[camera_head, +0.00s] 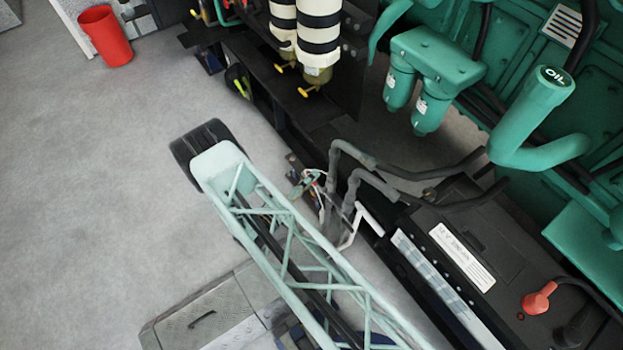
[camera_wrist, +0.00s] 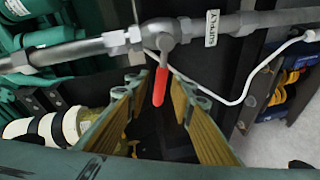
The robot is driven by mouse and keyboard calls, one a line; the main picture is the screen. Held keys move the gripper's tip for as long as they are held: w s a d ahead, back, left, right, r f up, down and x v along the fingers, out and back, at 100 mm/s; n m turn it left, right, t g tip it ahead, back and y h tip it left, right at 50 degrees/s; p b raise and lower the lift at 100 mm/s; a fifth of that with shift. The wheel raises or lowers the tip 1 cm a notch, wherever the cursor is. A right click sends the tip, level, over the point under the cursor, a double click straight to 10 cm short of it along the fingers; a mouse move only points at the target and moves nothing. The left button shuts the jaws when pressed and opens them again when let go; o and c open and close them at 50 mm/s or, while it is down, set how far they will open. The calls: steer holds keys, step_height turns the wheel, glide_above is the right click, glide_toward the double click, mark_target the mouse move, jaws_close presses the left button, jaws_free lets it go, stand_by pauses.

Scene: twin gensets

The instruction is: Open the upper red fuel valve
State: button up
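The red valve handle (camera_wrist: 160,87) hangs down from a metal valve body (camera_wrist: 162,36) on a grey pipe in the wrist view. A white tag reading SUPPLY (camera_wrist: 211,29) is on the pipe just right of the valve. My gripper (camera_wrist: 157,80) is open, with one finger left and one right of the red handle. The handle lies between the fingertips in the picture, with a visible gap on each side. I cannot tell whether the fingertips reach its depth. In the head view the valve is too small to make out clearly beside my arm.
Grey pipes (camera_head: 345,165) stand beside the black battery box (camera_head: 470,245) in the head view. Green engine parts (camera_head: 530,125) fill the right. A white cable (camera_wrist: 235,101) loops right of my gripper. Open grey floor (camera_head: 90,220) lies left, with a red bucket (camera_head: 105,36) behind.

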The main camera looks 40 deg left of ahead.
steer(key=shift+w, duration=0.2)
jaws_close()
